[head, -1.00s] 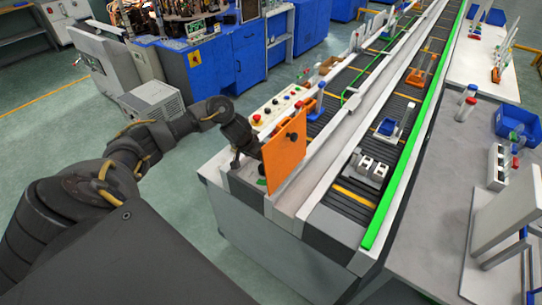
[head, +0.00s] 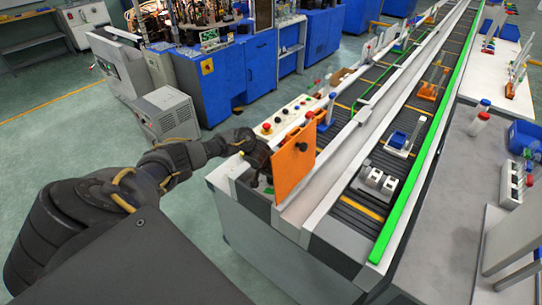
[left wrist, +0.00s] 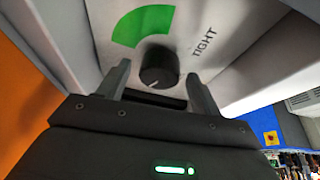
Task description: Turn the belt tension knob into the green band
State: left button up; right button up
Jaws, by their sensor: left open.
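The black belt tension knob (left wrist: 158,66) sits on a light grey plate in the left wrist view, with a pale pointer mark on its lower side in the picture. The green band (left wrist: 143,26) is an arc above and left of the knob, and the mark points away from it. My left gripper (left wrist: 156,72) is open, with one finger on either side of the knob; I cannot tell whether they touch it. In the head view, my left gripper (head: 258,160) is at the conveyor's near end, partly hidden by an orange panel (head: 291,178). The tension knob is hidden there.
The word TIGHT is printed right of the knob. A control panel with buttons (head: 286,116) lies beyond the gripper. The conveyor (head: 345,222) carries several small parts, with a grey worktable (head: 455,205) on its right. Open floor lies at the left.

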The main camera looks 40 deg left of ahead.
pick_arm(q)
jog(key=shift+w+f, duration=0.1)
jog(key=shift+f, duration=0.05)
jog(key=shift+c, duration=0.4)
pick_arm(e)
jog(key=shift+s, duration=0.45)
pick_arm(q)
jog(key=c, duration=0.9)
